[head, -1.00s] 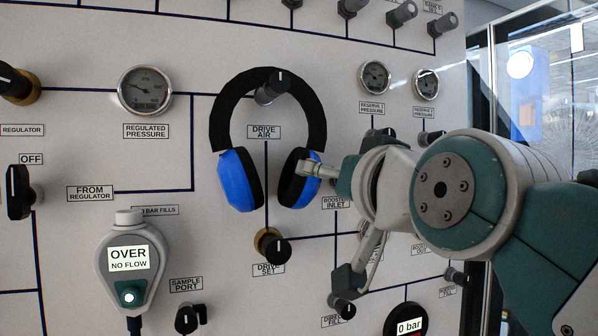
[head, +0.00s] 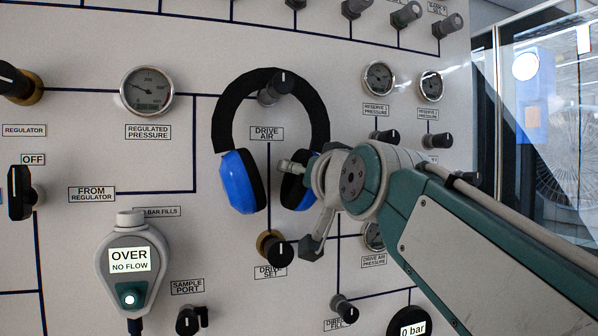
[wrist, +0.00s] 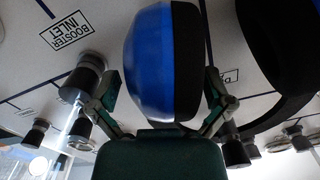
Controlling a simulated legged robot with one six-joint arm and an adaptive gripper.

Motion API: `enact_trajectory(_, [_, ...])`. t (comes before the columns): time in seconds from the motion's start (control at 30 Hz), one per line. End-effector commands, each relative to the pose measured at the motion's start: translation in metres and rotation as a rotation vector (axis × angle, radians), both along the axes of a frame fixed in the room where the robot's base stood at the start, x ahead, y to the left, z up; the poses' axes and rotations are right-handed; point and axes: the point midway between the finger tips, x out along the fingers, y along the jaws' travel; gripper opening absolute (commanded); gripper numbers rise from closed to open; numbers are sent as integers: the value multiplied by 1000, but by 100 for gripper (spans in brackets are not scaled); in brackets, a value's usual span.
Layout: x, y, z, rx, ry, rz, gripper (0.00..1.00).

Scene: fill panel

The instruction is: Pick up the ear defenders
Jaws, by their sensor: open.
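The ear defenders (head: 308,107) have a black headband and two blue cups with black cushions. They hang by the band over the drive air knob (head: 276,87) on the panel. The left cup (head: 240,182) is in plain view; the right cup is partly hidden behind my gripper (head: 300,207). In the wrist view a blue cup (wrist: 148,62) with its black cushion fills the middle. My gripper (wrist: 160,92) is open there, one finger on each side of that cup, with the palm close below it. I cannot tell whether the fingers touch it.
The drive set knob (head: 279,249) sticks out below the cups, near my lower finger. A handheld meter (head: 132,262) is at the lower left. Gauges (head: 378,77) and more knobs cover the panel. A glazed area (head: 545,110) lies at the far right.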

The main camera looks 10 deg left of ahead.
Motion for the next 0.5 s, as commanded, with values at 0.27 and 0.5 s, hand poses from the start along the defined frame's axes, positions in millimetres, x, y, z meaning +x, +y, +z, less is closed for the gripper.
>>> enact_trajectory(0.27, [-1, -1, 0, 1, -1, 0, 38])
enact_trajectory(0.5, [-1, -2, 2, 3, -2, 0, 7])
